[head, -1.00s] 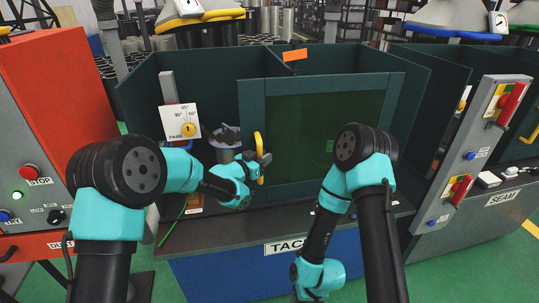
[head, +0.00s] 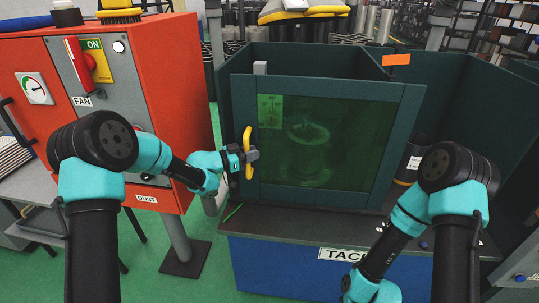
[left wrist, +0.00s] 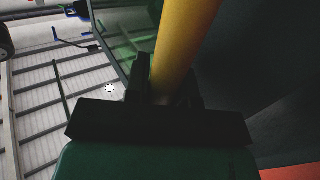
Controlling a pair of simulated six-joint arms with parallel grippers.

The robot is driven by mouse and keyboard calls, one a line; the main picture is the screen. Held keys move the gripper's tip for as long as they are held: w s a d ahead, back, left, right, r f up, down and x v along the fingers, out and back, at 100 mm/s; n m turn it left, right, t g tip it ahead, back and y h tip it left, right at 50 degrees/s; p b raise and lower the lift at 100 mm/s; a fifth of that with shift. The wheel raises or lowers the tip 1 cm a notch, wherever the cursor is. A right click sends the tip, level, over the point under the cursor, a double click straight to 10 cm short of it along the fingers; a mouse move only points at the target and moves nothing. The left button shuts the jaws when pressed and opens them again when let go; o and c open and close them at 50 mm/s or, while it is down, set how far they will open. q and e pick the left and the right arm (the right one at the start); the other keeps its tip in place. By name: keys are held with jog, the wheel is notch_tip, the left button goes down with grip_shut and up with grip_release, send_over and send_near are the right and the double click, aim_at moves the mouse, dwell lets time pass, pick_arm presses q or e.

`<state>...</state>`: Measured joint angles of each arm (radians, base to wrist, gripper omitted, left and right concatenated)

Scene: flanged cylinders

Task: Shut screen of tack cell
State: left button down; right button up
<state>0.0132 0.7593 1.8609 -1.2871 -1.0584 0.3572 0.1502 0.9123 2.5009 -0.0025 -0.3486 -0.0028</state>
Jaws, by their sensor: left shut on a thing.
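The screen (head: 375,125) is a dark green framed panel with a see-through green window. It stands across the front of the tack cell (head: 460,120), its left edge close to the cell's left wall. Through the window a tinted dial plate and a round flanged part show faintly. My left gripper (head: 249,156) is shut on the yellow upright handle (head: 247,140) at the screen's left edge. In the left wrist view the yellow handle (left wrist: 188,40) runs up between the dark fingers (left wrist: 163,85). My right arm is at lower right, its gripper out of view.
A red cabinet (head: 180,80) with a fan switch stands left of the cell. A dark canister (head: 412,160) shows inside the cell, right of the screen. The counter (head: 300,222) bears a TACK label (head: 343,254) on its front. An orange tag (head: 396,59) stands above the screen.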

pick_arm(q)
jog(key=shift+a, duration=0.55)
jog(key=c, duration=1)
grip_release()
jog(key=shift+o, duration=0.2)
jog(key=shift+r, duration=0.15)
